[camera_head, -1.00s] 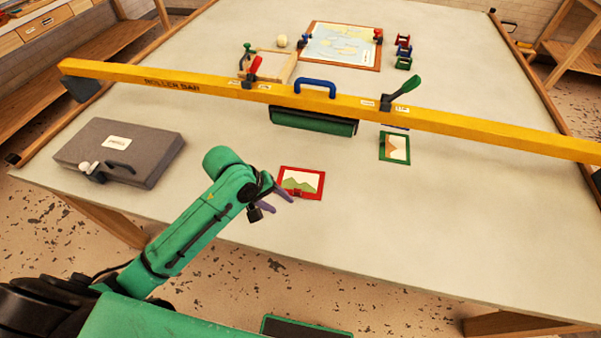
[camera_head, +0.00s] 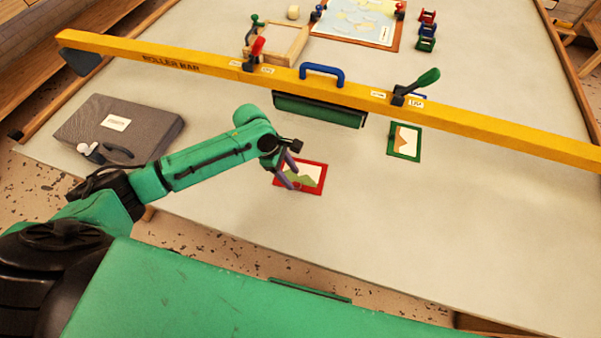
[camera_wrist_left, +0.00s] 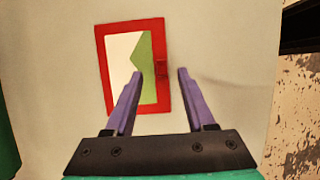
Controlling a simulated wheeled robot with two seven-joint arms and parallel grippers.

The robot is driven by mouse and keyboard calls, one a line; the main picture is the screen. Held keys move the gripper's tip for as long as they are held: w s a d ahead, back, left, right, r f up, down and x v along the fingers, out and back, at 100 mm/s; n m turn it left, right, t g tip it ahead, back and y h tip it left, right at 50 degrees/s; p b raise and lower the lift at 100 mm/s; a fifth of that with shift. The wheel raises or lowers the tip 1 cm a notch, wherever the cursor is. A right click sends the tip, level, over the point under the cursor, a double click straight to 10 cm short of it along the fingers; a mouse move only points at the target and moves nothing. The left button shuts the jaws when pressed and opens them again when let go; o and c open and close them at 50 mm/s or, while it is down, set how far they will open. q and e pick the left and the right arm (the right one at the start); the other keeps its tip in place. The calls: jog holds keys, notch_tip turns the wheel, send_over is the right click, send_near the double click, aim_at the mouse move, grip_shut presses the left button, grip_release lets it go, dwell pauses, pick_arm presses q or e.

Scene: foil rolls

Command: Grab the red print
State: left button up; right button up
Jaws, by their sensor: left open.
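The red print (camera_head: 314,171) is a small picture with a red frame and a green hill shape, lying flat on the pale table. My right gripper is not in view.
A yellow roller bar (camera_head: 215,72) with a blue handle (camera_head: 322,68) spans the table behind the print. A green-framed print (camera_head: 417,144) lies to the right. A grey case (camera_head: 150,135) sits at left.

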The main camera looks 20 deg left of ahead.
aim_at(296, 183)
pick_arm(q)
jog(key=shift+s+x, duration=0.2)
jog(key=shift+x, duration=1.3)
jog(key=shift+w, duration=0.1)
grip_shut()
jog(key=shift+r, duration=0.15)
